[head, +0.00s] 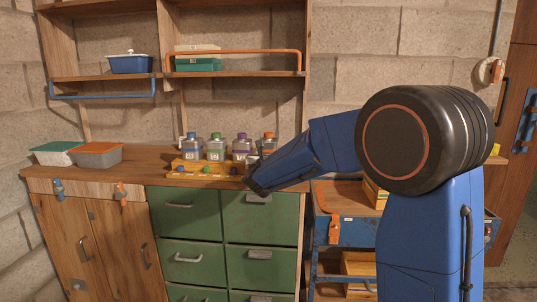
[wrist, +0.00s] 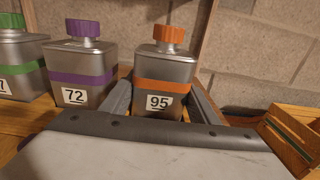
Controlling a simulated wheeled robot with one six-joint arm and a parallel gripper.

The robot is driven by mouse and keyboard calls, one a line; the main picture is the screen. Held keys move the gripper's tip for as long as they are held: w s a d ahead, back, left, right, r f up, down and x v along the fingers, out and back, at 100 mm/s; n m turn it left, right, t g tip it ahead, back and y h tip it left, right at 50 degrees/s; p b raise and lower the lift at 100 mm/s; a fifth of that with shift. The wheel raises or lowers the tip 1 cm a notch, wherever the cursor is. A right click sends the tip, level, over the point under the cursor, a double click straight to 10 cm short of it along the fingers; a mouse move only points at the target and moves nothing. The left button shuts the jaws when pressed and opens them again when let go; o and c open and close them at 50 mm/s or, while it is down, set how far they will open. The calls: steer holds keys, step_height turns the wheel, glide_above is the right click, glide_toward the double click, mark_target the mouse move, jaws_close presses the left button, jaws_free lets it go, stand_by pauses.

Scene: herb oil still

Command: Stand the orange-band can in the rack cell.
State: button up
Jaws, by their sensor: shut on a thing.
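The orange-band can (head: 268,143) is a grey metal can with an orange cap, at the right end of a row of similar cans on the wooden counter. In the wrist view the orange-band can (wrist: 161,68) carries the label 95 and looks upright. My gripper (head: 257,168) is at this can, with one finger on each side of it, shut on it. The can's lower part is hidden behind my gripper. I cannot tell which thing is the rack cell.
The purple-band can (wrist: 80,65), labelled 72, stands close on the left. A wooden stand (head: 190,170) with coloured knobs lies along the row's front. A slatted wooden box (wrist: 291,135) is at the right. Shelves (head: 220,73) hang above the counter (head: 130,170).

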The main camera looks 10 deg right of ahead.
steer(key=shift+f, duration=0.15)
stand_by(0.4)
steer(key=o, duration=1.6)
steer(key=shift+s, duration=0.1)
